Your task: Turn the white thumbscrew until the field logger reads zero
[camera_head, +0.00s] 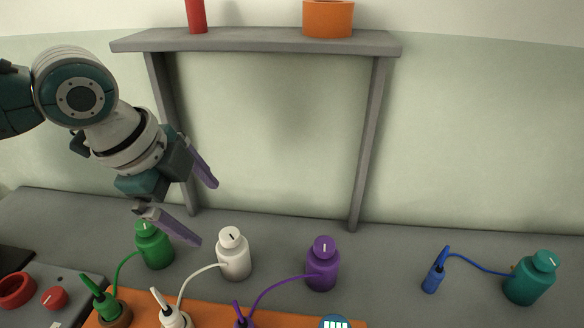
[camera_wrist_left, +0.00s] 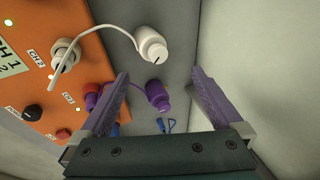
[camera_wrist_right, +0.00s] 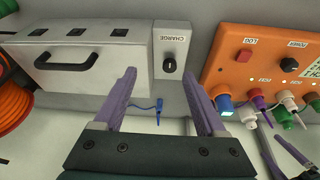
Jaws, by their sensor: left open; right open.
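The white thumbscrew (camera_head: 232,236) tops a white bottle (camera_head: 235,262) standing on the grey bench; a dark line marks its top. It also shows in the left wrist view (camera_wrist_left: 157,53). A white cable joins the bottle to a white plug on the orange logger box (camera_head: 141,310). My left gripper (camera_head: 206,214) is open and empty, above and left of the thumbscrew, apart from it. My right gripper (camera_wrist_right: 158,70) is open and empty, seen only in its wrist view, with the logger box (camera_wrist_right: 240,72) to its right. I cannot make out a logger reading.
A green bottle (camera_head: 155,247) stands left of the white one, a purple bottle (camera_head: 322,268) right. A teal bottle (camera_head: 530,280) and loose blue plug (camera_head: 432,279) lie farther right. A shelf (camera_head: 255,41) stands behind. A metal case (camera_wrist_right: 85,65) and charge box (camera_wrist_right: 170,42) show in the right wrist view.

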